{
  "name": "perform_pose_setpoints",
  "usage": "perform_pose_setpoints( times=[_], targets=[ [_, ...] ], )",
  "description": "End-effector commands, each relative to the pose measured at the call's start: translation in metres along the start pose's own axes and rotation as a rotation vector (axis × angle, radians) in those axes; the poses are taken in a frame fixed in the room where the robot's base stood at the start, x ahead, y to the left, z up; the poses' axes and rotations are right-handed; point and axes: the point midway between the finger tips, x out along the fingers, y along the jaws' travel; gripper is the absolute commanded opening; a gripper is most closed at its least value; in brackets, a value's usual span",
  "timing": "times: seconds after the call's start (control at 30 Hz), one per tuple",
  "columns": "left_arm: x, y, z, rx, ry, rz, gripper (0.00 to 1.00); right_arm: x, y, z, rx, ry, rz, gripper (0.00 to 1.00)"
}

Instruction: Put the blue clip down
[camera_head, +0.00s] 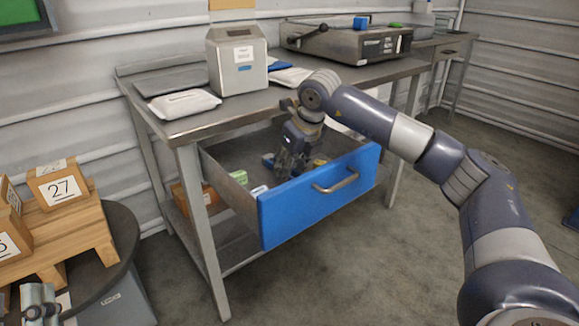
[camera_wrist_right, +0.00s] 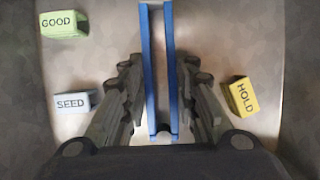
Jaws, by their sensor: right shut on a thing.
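My right gripper (camera_head: 288,168) reaches down into the open blue-fronted drawer (camera_head: 318,200). In the right wrist view its fingers (camera_wrist_right: 160,105) are shut on the blue clip (camera_wrist_right: 148,70), a long narrow blue piece running away between them. The clip's lower parts are hard to make out in the head view, and I cannot tell if it touches the drawer floor. Part of my left gripper (camera_head: 40,303) shows at the bottom left corner, far from the drawer; its opening is unclear.
Blocks marked GOOD (camera_wrist_right: 64,24), SEED (camera_wrist_right: 75,103) and HOLD (camera_wrist_right: 241,97) lie in the drawer around the gripper. The table (camera_head: 180,128) above carries a metal hopper box (camera_head: 237,65) and a white bag (camera_head: 184,104). Numbered boxes (camera_head: 62,187) stand on a wooden rack at left.

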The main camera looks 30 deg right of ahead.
Motion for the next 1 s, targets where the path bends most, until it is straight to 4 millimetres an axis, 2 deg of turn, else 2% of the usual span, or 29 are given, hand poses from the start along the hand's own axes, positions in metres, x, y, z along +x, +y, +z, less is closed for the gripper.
perform_pose_setpoints(
  times=[0.07,0.1,0.2,0.63,0.77,1.0],
  targets=[
    [0.001,0.000,-0.003,-0.001,0.012,0.001,0.40,0.000,0.000,0.000,0.000,-0.001,0.000,0.05],
    [0.001,0.000,-0.003,-0.001,0.014,0.001,0.40,0.000,0.000,0.000,0.000,-0.001,0.000,0.30],
    [0.002,0.000,-0.004,0.000,0.016,0.002,0.40,0.000,0.000,0.000,0.000,0.000,0.000,0.47],
    [0.003,0.001,0.001,-0.001,-0.013,0.001,0.40,-0.005,0.000,0.002,0.000,-0.001,0.000,0.47],
    [0.002,-0.002,0.020,0.002,-0.114,-0.004,0.40,-0.016,0.000,0.007,0.000,-0.002,0.000,0.47],
    [-0.010,-0.008,0.064,0.012,-0.355,-0.016,0.40,-0.055,0.000,0.006,0.000,-0.003,0.000,0.47]
  ],
)
